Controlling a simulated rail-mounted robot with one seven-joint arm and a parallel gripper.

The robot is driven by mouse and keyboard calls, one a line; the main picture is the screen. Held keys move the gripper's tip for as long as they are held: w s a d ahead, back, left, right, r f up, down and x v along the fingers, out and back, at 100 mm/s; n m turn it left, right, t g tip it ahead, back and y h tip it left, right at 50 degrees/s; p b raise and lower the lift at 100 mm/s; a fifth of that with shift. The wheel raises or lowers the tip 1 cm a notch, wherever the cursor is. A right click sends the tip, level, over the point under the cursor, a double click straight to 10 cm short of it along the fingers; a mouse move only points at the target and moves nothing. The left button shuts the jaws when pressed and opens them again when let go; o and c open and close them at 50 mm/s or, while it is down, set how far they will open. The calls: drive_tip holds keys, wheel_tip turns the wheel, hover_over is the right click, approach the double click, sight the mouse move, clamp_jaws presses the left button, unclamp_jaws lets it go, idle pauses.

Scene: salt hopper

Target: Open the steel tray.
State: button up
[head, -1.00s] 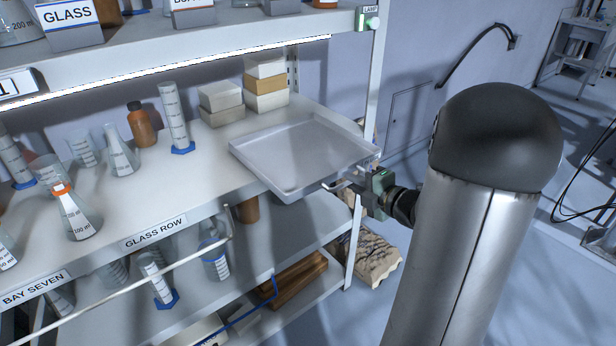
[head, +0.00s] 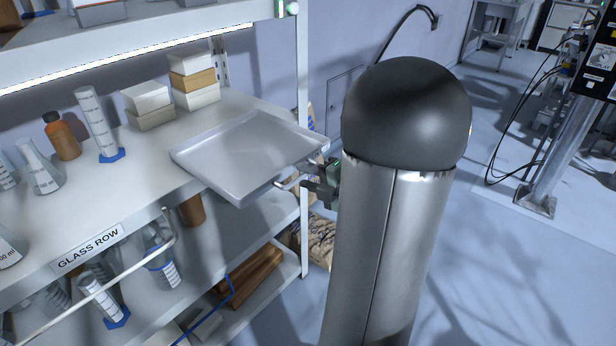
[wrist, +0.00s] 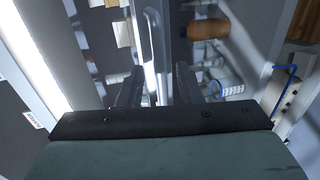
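The steel tray (head: 250,150) is a shallow grey tray on the middle shelf at its right end, its front edge out past the shelf's edge. A bar-shaped handle (head: 286,184) shows at its front side. My gripper (head: 306,180) is at the tray's front right, right beside the handle. In the wrist view my two dark fingers (wrist: 159,88) stand apart, with pale upright edges of metal between and beyond them. I cannot tell whether either finger touches the handle.
White and tan boxes (head: 194,80), a brown bottle (head: 62,136) and a cylinder (head: 98,125) stand left of and behind the tray. A shelf post (head: 303,70) rises behind it on the right. A pale rail (head: 110,278) runs in front of the shelf.

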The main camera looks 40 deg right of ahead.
drive_tip(key=shift+s, duration=0.15)
drive_tip(key=v, duration=1.7)
drive_tip(key=shift+s+r, duration=0.1)
drive_tip(key=w+a+r+m+g+h+p, duration=0.2)
drive_tip(key=w+m+h+p, duration=0.15)
drive_tip(key=w+m, duration=0.3)
drive_tip(key=w+a+r+m+g+h+p, duration=0.1)
drive_tip(key=w+r+m+g+h+p, duration=0.15)
drive_tip(key=w+m+h, duration=0.45)
drive_tip(key=s+a+f+m+g+y+p, duration=0.1)
drive_tip(key=s+a+m+g+y+p, duration=0.1)
drive_tip(key=a, duration=1.1)
drive_tip(key=s+a+f+m+g+y+p, duration=0.1)
drive_tip(key=s+a+m+g+y, duration=0.3)
drive_tip(key=s+a+g, duration=0.4)
drive_tip(key=s+a+y+p, duration=0.1)
drive_tip(key=s+a, duration=0.2)
drive_tip(key=a, duration=0.2)
drive_tip(key=shift+s+a+f+y, duration=0.3)
drive_tip(key=shift+a+f+y, duration=0.05)
drive_tip(key=shift+a+f, duration=0.05)
